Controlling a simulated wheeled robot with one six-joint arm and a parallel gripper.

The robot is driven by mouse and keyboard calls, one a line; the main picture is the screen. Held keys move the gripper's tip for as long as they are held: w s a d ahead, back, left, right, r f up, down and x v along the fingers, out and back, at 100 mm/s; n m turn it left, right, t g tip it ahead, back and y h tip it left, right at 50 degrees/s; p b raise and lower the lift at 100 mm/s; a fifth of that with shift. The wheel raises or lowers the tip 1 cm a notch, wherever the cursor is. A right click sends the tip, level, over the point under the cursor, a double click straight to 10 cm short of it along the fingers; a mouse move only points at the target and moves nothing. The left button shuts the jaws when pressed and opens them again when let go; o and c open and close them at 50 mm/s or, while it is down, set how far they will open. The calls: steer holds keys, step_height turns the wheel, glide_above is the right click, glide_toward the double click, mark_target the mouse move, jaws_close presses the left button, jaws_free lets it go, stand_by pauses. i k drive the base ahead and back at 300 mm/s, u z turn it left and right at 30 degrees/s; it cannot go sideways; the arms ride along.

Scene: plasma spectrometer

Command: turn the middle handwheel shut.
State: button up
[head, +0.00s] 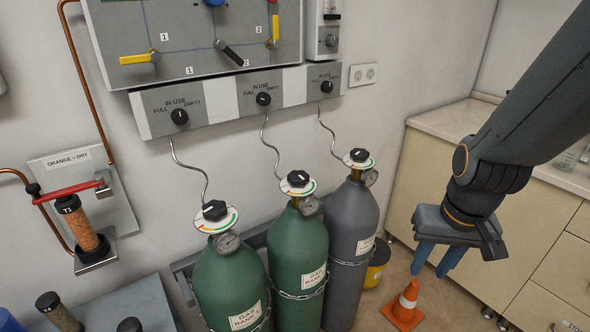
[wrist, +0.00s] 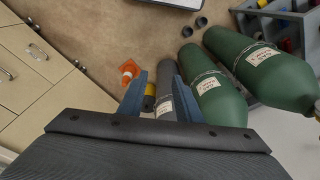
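The middle handwheel (head: 298,179) is a black knob above a white dial ring on top of the middle green gas cylinder (head: 298,245). Similar black handwheels sit on the left green cylinder (head: 214,210) and on the grey cylinder (head: 359,155) to the right. My gripper (head: 436,262) is to the right of the grey cylinder, apart from all handwheels, with its blue fingers pointing down. The fingers are spread and nothing is between them. In the wrist view, my gripper (wrist: 155,98) has the cylinders beyond it, and the middle handwheel cannot be made out.
An orange cone (head: 404,305) stands on the floor below my gripper. A yellow container (head: 377,262) is beside the grey cylinder. Cream cabinets (head: 500,220) bound the right side. A wall panel with selector knobs (head: 240,97) is above the cylinders, with thin curved tubes running down to them.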

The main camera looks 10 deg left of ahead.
mark_target(296, 178)
steer(key=u, duration=0.95)
steer(key=k, duration=0.15)
steer(key=u, duration=0.05)
steer(key=i, duration=0.15)
steer(key=z, duration=0.1)
